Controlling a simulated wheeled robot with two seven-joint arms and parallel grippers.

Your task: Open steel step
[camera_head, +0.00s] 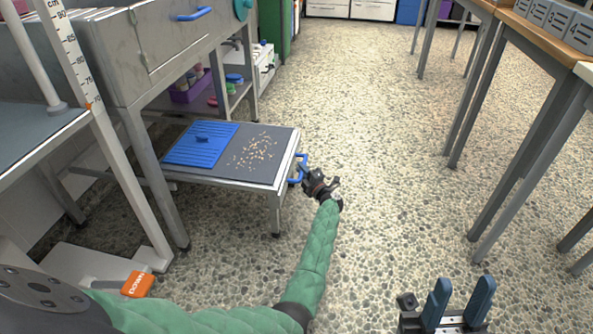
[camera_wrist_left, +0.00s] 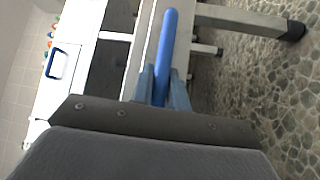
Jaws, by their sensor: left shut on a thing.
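The steel step (camera_head: 268,181) is a low pull-out platform with a grey top, standing out in front of the steel cabinet unit at the left. It has a blue handle (camera_head: 299,168) on its right end. My left gripper (camera_head: 306,179) is at this handle. In the left wrist view its fingers (camera_wrist_left: 162,88) are shut on the blue bar (camera_wrist_left: 168,45). My right gripper (camera_head: 457,301) is at the bottom right of the head view, fingers spread apart, empty and far from the step.
A ridged blue mat (camera_head: 203,148) and scattered tan crumbs (camera_head: 254,150) lie on the step. A purple bin (camera_head: 191,88) sits on a shelf behind. A scale with an orange tag (camera_head: 138,284) is at the lower left. Tables line the right. The pebbled floor (camera_head: 380,150) between is clear.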

